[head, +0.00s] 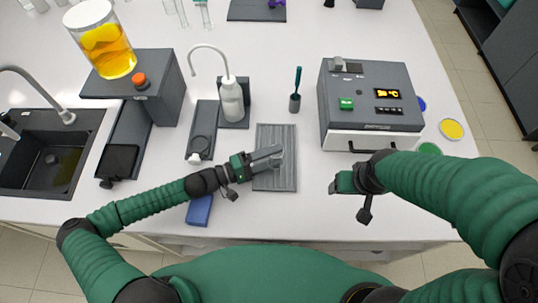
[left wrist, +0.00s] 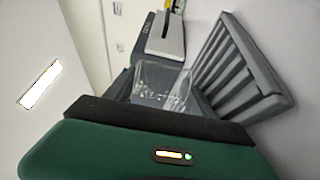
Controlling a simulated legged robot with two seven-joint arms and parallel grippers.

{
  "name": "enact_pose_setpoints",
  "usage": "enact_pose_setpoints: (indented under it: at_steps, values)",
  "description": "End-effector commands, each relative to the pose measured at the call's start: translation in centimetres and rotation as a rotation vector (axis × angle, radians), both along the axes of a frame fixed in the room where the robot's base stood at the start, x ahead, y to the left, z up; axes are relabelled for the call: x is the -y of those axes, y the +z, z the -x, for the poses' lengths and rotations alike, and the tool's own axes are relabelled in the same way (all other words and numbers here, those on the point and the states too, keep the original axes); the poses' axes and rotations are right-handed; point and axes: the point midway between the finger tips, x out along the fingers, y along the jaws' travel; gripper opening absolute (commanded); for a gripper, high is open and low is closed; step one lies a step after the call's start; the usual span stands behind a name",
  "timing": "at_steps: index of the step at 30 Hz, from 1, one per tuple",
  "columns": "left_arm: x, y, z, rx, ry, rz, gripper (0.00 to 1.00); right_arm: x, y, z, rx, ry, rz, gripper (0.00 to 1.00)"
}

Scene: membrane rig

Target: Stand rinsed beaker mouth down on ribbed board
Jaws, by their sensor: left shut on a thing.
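The ribbed board (head: 287,182) is a grey grooved slab lying on the white bench. It also shows in the left wrist view (left wrist: 240,65), at the upper right. My left gripper (head: 274,157) is over the middle of the board. It is shut on a clear glass beaker (left wrist: 160,85), which shows between the fingers in the left wrist view. In the head view the beaker is hard to make out against the board. I cannot tell which way its mouth faces or whether it touches the board. My right gripper (head: 337,187) is empty, right of the board; its jaws are unclear.
A grey instrument box (head: 370,100) stands right of the board. A wash bottle (head: 231,100) and a small holder with a teal-handled tool (head: 296,98) stand behind it. A blue block (head: 200,210) lies at the front edge. A dark sink (head: 45,160) is far left.

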Motion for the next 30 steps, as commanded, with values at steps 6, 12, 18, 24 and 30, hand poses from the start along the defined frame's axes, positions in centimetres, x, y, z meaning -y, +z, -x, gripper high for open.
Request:
enact_pose_setpoints:
  at_steps: [6,12,18,24,30]
  values:
    - [-0.41,-0.11,-0.01,0.0,0.0,0.005,0.79,0.03,-0.1,0.01,0.0,-0.001,0.0,0.7]
    - [-0.66,-0.27,-0.06,-0.001,0.002,0.004,0.89,0.02,-0.11,0.0,0.0,-0.001,0.0,0.7]
    - [-0.53,-0.41,-0.13,-0.002,0.003,0.0,0.89,0.01,-0.14,0.01,0.0,0.0,0.0,0.7]
    - [-0.54,-0.47,-0.14,-0.003,0.003,-0.002,0.89,0.02,-0.15,0.01,0.0,-0.001,0.0,0.7]
    - [-0.47,-0.48,-0.08,-0.004,0.002,-0.001,0.89,0.02,-0.16,0.01,0.0,-0.001,0.0,0.7]
